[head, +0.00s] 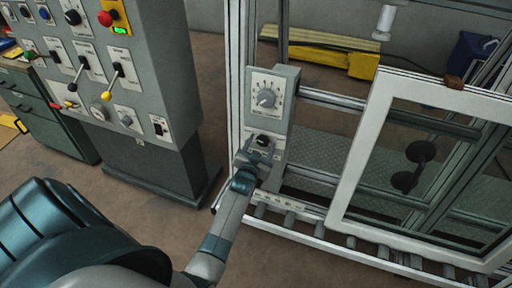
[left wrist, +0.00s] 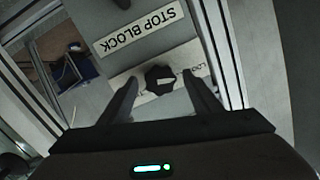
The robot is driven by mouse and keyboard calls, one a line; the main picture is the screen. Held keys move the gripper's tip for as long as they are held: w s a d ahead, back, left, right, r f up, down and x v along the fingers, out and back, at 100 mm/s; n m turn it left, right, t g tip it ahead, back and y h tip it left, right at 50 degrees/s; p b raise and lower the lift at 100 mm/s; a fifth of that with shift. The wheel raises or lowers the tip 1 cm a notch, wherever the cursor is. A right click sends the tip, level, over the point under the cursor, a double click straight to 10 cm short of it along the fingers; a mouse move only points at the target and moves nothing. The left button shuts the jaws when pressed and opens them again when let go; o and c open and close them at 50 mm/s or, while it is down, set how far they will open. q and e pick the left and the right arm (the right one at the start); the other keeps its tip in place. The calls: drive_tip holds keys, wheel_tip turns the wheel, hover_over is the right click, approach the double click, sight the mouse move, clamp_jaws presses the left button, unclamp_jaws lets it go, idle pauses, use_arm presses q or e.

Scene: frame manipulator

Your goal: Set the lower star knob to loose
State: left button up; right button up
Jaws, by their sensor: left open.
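The lower star knob (head: 262,140) is a small black knob on a light plate, low on the grey panel of the frame. In the left wrist view the black star knob (left wrist: 159,79) has a white pointer mark, and part of a label reading "LO" shows on the plate to its right. My left gripper (head: 256,150) is at the knob in the head view. In the left wrist view its two fingers (left wrist: 162,98) are spread on either side of the knob, open, with gaps visible. Whether the fingertips touch the plate cannot be told. My right gripper is not in view.
A framed window (head: 362,150) with dark handles stands right, and a grey control cabinet (head: 150,120) left.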

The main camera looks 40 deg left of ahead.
use_arm(q)
drive_tip(key=shift+s+d, duration=0.15)
drive_tip(key=shift+s, duration=0.35)
drive_tip(key=shift+b+v, duration=0.65)
drive_tip(key=shift+v, duration=7.45)
drive_tip(key=s+d+f+m+g+h, duration=0.1)
drive_tip(key=s+d+f+g+h, duration=0.1)
drive_tip(key=d+f, duration=0.65)
drive_tip(key=s+d+f+m+g+h, duration=0.1)
drive_tip(key=s+d+f+h, duration=0.2)
drive_tip(key=f, duration=1)
drive_tip(key=s+d+f+g+h, duration=0.1)
drive_tip(key=s+d+f, duration=0.3)
drive_tip(key=s+f, duration=0.5)
drive_tip(key=s+d+f+m+g+h, duration=0.1)
drive_tip(key=s+d+f+g, duration=0.2)
drive_tip(key=s+f, duration=0.6)
drive_tip(key=shift+d+f+g, duration=0.3)
drive_tip(key=shift+d+f, duration=0.4)
drive_tip(key=shift+f, duration=0.15)
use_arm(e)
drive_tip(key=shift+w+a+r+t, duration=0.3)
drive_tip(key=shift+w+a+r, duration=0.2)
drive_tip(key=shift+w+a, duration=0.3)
